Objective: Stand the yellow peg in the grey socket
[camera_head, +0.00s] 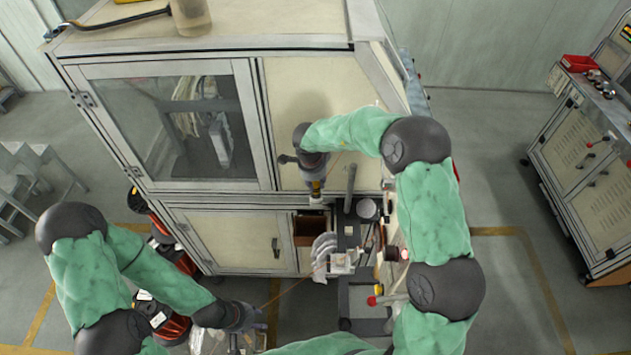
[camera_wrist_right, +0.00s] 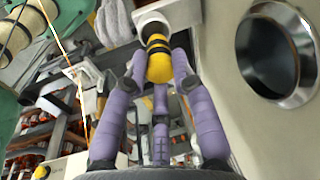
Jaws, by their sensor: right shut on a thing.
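The yellow peg (camera_wrist_right: 158,62), banded with black, is gripped between the purple fingers of my right gripper (camera_wrist_right: 157,85) in the right wrist view. In the head view the peg (camera_head: 316,186) shows small below my right gripper (camera_head: 315,178), beside the cabinet front. The grey socket (camera_wrist_right: 151,22) is a light round cup at the peg's far end. The peg's end lines up with its opening; I cannot tell whether it is inside or just in front. My left gripper (camera_head: 245,338) is low at the bottom of the head view, away from the peg, its fingers unclear.
A large cabinet (camera_head: 190,210) with a glazed door fills the middle of the head view. A winding fixture (camera_head: 338,262) with pale parts stands below my right gripper. In the wrist view a metal-rimmed round opening (camera_wrist_right: 275,52) is at right. Another machine (camera_head: 590,160) stands far right.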

